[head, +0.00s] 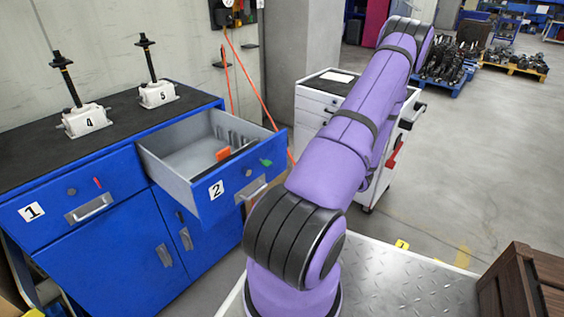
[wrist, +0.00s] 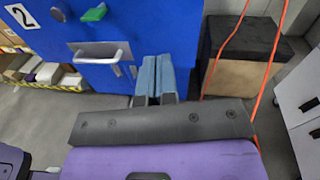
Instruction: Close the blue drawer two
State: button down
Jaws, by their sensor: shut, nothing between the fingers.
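The blue drawer two (head: 233,189), labelled 2, is pulled out of the blue cabinet in the head view. Its grey inside is visible, with an orange item and some thin dark items in it. Its front carries a metal handle (head: 252,188) and a green key (head: 266,162). In the wrist view the drawer front (wrist: 62,32) fills the upper left, with the handle (wrist: 112,60) left of my gripper (wrist: 156,62). My gripper is shut and empty, right of the handle; whether it touches the blue surface cannot be told. The head view does not show it.
Drawer one (head: 75,205) is shut, beside drawer two. Two screw jacks (head: 84,120) (head: 157,93) stand on the cabinet's dark top. A white tool cart (head: 318,105) stands behind my arm. Orange cables (wrist: 278,50) hang right of my gripper. A brown crate (head: 525,285) is at lower right.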

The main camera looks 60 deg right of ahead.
aim_at(226, 130)
jog(key=s+f+m+h, duration=0.3)
jog(key=s+f, duration=0.1)
jog(key=x, duration=1.4)
jog(key=shift+w+d, duration=0.1)
jog(key=shift+d, duration=0.15)
jog(key=shift+w, duration=0.2)
jog(key=x, duration=3.5)
jog(key=shift+w+r, duration=0.15)
jog(key=shift+w, duration=0.05)
jog(key=shift+w+r, duration=0.15)
jog(key=shift+r, duration=0.05)
